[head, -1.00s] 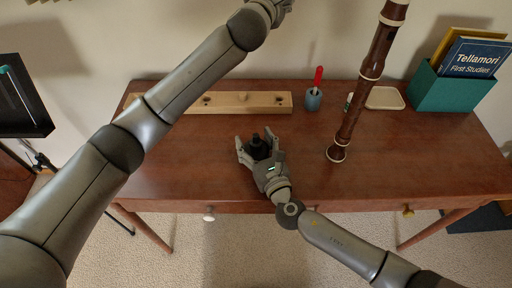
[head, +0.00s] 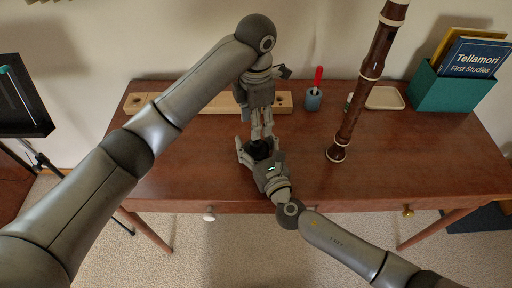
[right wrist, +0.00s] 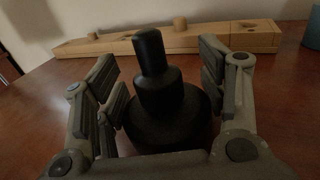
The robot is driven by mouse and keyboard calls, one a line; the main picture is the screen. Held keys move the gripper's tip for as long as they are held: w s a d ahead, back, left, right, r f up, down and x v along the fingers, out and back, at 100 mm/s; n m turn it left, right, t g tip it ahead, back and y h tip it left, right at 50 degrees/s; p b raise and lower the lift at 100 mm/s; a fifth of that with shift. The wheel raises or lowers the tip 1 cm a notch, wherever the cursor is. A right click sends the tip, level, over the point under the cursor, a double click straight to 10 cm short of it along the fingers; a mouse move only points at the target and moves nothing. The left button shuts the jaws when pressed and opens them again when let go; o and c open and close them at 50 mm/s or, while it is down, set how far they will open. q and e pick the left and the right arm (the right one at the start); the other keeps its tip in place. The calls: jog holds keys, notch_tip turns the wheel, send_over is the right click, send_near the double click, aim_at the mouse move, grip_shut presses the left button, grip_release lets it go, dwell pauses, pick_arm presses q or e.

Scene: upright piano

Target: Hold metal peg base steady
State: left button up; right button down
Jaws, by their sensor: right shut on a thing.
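The metal peg base (right wrist: 174,110) is a black stepped peg on a wide round foot, upright on the brown table in the right wrist view. In the head view its dark base (head: 260,149) shows only partly behind the grippers. My right gripper (head: 256,152) has its fingers on both sides of the base and is shut on it, low over the table. My left gripper (head: 262,136) points down just above and behind the base in the head view. Whether its fingers are open or shut is unclear. It does not show in the right wrist view.
A long wooden block (head: 200,103) lies behind the grippers. A blue-grey cup with a red-handled tool (head: 313,100), a dark wooden recorder (head: 358,100), a shallow tray (head: 385,98) and a teal book box (head: 450,90) stand to the right. The table (head: 420,160) is clear at front right.

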dwell(0.3)
pick_arm(q)
jog(key=shift+f, duration=4)
grip_shut()
jog(key=shift+m, duration=1.7)
grip_release()
